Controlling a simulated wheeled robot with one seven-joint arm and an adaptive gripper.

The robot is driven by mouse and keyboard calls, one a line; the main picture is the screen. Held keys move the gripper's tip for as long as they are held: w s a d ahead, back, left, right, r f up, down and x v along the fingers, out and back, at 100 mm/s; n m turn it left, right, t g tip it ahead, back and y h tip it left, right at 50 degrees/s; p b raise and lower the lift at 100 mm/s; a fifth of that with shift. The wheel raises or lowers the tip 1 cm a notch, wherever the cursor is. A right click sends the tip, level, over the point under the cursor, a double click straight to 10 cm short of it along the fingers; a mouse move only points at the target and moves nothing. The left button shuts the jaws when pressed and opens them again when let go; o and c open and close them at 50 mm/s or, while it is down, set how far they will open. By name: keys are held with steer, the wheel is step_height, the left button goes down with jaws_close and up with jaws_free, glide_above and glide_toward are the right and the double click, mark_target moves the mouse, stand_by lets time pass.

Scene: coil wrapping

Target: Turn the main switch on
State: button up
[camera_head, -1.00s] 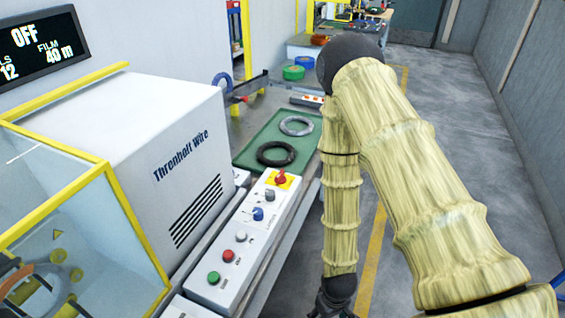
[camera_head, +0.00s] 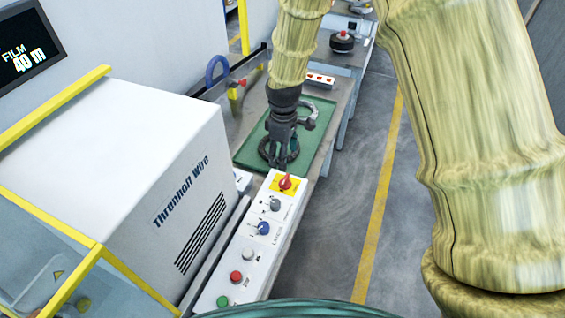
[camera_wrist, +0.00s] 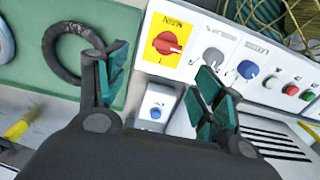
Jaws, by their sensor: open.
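The main switch is a red knob on a yellow plate (camera_head: 286,183) at the far end of the white control panel (camera_head: 250,257). In the wrist view the red knob (camera_wrist: 167,43), under the label MAIN, lies ahead of the gap between my fingers and apart from them. My gripper (camera_head: 280,158) points down over the green mat (camera_head: 322,149), just beyond the switch. In the wrist view my gripper (camera_wrist: 160,78) is open and empty, with teal pads apart. My gripper partly hides a dark ring on the mat in the head view.
The panel also carries a grey knob (camera_head: 275,204), a blue knob (camera_head: 263,228), and white, red and green buttons. The white Threnholt Wire machine (camera_head: 160,170) stands to the left. A small box with a blue knob (camera_wrist: 157,107) is close below my fingers in the wrist view.

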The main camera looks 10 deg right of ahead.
mark_target(285, 179)
steer(key=f+p, duration=0.1)
steer(key=f, duration=0.1)
steer(key=f+p, duration=0.1)
steer(key=f, duration=0.4)
steer(key=shift+s+d+f+p, duration=0.2)
steer(key=shift+s+f+p, duration=0.05)
steer(key=shift+s+p, duration=0.15)
steer(key=shift+s+f, duration=0.1)
steer(key=shift+f, duration=0.15)
steer(key=shift+s+f+p, duration=0.3)
steer(key=shift+s+p, duration=0.05)
steer(key=shift+s, duration=0.1)
steer(key=shift+f, duration=0.25)
steer(key=shift+w+f, duration=0.35)
steer(key=shift+f, duration=0.15)
steer(key=shift+s+r, duration=0.25)
steer(key=shift+c, duration=0.4)
steer(key=shift+w+f, duration=0.1)
steer(key=c, duration=0.9)
